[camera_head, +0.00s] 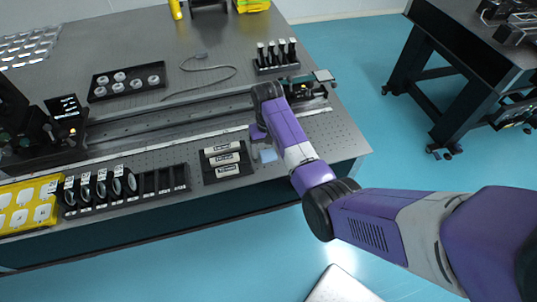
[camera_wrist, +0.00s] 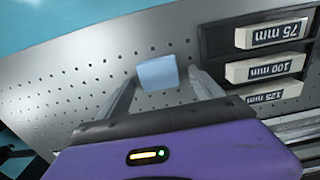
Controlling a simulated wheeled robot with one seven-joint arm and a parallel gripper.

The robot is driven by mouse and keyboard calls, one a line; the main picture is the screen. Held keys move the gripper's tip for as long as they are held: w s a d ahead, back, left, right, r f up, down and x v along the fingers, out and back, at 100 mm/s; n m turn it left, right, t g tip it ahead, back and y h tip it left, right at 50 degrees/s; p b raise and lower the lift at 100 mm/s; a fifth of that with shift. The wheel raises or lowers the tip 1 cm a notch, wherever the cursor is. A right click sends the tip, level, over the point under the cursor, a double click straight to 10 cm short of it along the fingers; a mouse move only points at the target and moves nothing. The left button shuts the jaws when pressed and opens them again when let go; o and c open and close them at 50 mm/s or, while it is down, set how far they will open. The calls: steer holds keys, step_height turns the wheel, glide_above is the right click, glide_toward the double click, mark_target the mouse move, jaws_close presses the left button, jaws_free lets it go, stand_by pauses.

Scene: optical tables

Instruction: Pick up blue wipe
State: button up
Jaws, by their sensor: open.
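The blue wipe (camera_wrist: 158,73) is a small light-blue folded piece lying on the perforated table top. In the wrist view it sits between and just ahead of the two fingertips of my gripper (camera_wrist: 160,84), which is open and empty. In the head view the wipe (camera_head: 267,155) shows just left of my purple arm, close to the table's front edge. My gripper (camera_head: 257,134) is partly hidden by my wrist there, above the table beside the wipe.
A black holder (camera_head: 226,160) with labelled white blocks stands just left of the wipe; it also shows in the wrist view (camera_wrist: 237,40). A long rail (camera_head: 185,120) runs behind. A lens rack (camera_head: 150,187) and a yellow tray (camera_head: 27,205) stand further left. Bare table lies around the wipe.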

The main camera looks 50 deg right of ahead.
steer(key=c, duration=1.5)
steer(key=shift+c, duration=0.2)
steer(key=shift+r, duration=0.2)
